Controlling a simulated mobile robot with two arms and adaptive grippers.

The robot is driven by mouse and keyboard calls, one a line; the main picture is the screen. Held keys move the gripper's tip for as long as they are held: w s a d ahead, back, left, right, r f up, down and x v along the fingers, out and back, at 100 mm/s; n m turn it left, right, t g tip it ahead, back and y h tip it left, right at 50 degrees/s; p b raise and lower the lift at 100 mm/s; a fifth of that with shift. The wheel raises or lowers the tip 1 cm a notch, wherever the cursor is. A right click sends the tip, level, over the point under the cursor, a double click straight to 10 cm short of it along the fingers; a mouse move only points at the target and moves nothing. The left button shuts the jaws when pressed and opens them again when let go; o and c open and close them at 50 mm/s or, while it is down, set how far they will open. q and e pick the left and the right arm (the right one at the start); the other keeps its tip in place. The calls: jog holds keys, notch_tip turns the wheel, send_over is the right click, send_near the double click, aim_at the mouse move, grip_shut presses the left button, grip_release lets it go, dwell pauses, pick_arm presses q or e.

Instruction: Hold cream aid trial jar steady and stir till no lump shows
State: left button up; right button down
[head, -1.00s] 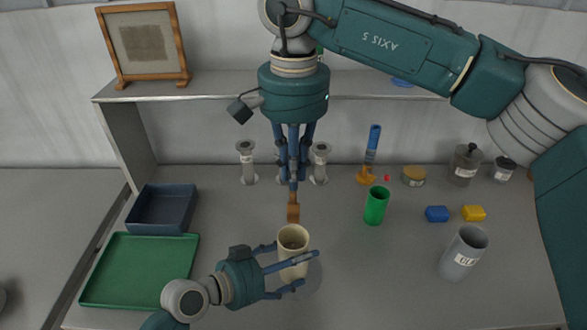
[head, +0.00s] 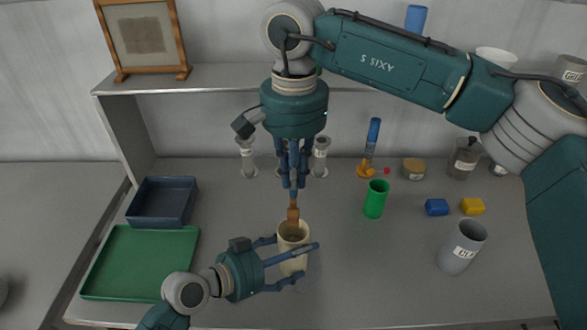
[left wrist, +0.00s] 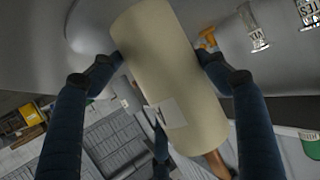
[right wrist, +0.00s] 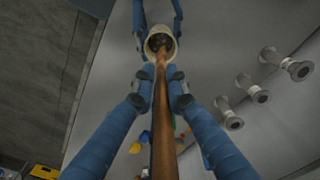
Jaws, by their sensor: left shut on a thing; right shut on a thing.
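The cream trial jar (head: 292,234) stands upright at the front middle of the bench. My left gripper (head: 308,264) is shut around its sides from the left; the left wrist view shows the jar wall (left wrist: 165,75) between the fingers, with a small pale label. My right gripper (head: 293,188) is above the jar, pointing down, shut on a wooden stirrer (head: 293,214). The stirrer's lower end reaches into the jar mouth, and its tip is hidden. In the right wrist view the stirrer (right wrist: 163,115) runs into the jar mouth (right wrist: 158,40), where dark, mottled contents show; lumps cannot be told.
A green cup (head: 376,199), a grey labelled beaker (head: 462,248), and blue (head: 437,207) and yellow (head: 473,206) blocks stand to the right. A green tray (head: 140,262) and a dark blue bin (head: 162,202) are at left. Metal flanged pieces (head: 248,158) stand behind the right gripper.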

aim_at(294, 223)
jog(key=shift+f, duration=6.35)
jog(key=shift+s, duration=0.1)
